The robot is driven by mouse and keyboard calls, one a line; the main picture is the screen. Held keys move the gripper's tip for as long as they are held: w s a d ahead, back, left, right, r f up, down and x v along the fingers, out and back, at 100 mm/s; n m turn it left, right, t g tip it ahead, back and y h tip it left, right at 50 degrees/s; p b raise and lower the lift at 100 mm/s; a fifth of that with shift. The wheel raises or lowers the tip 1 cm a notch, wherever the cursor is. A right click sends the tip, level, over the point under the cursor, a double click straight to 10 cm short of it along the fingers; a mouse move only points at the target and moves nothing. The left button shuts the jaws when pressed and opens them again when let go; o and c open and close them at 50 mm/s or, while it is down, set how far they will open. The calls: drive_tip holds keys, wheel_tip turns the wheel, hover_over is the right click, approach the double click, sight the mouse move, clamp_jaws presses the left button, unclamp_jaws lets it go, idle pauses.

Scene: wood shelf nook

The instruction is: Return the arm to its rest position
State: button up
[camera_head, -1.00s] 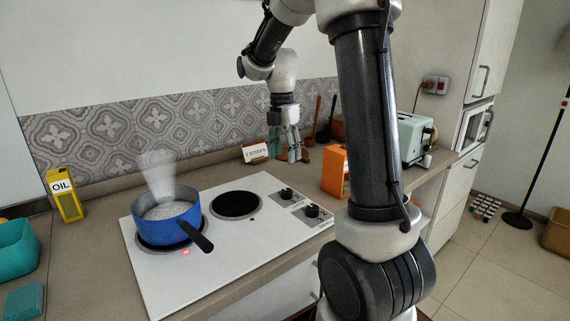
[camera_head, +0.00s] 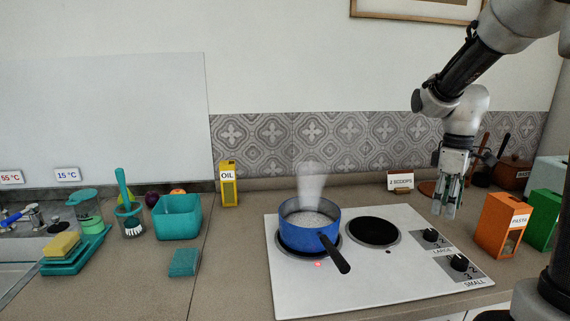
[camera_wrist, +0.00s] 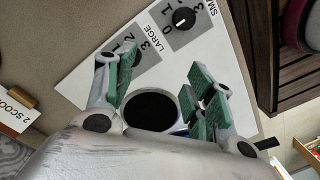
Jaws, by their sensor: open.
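My gripper (camera_head: 447,194) hangs with its fingers pointing down at the right of the camera_head view, above the counter between the stove and the tiled wall. Its green-padded fingers are apart with nothing between them. In the camera_wrist view my gripper (camera_wrist: 165,95) also shows open, with the stove's dark burner and knobs beyond it. My arm comes in from the upper right of the camera_head view and bends down to the wrist.
A steaming blue pot (camera_head: 309,228) stands on the stove's left burner, a red light beside it. The orange pasta box (camera_head: 500,226), a green box (camera_head: 543,218) and a small sign (camera_head: 400,182) are near my gripper. A yellow oil box (camera_head: 228,186) and teal bin (camera_head: 177,217) stand left.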

drive_tip(key=s+a+r+m+t, duration=0.1)
drive_tip(key=s+r+m+t, duration=0.1)
drive_tip(key=s, duration=0.7)
drive_tip(key=s+a+r+m+t, duration=0.2)
drive_tip(key=s+r+m+t, duration=0.1)
drive_tip(key=s+r+m, duration=0.2)
drive_tip(key=shift+s+a+m, duration=0.3)
drive_tip(key=shift+s+m, duration=0.8)
drive_tip(key=shift+s, duration=1.05)
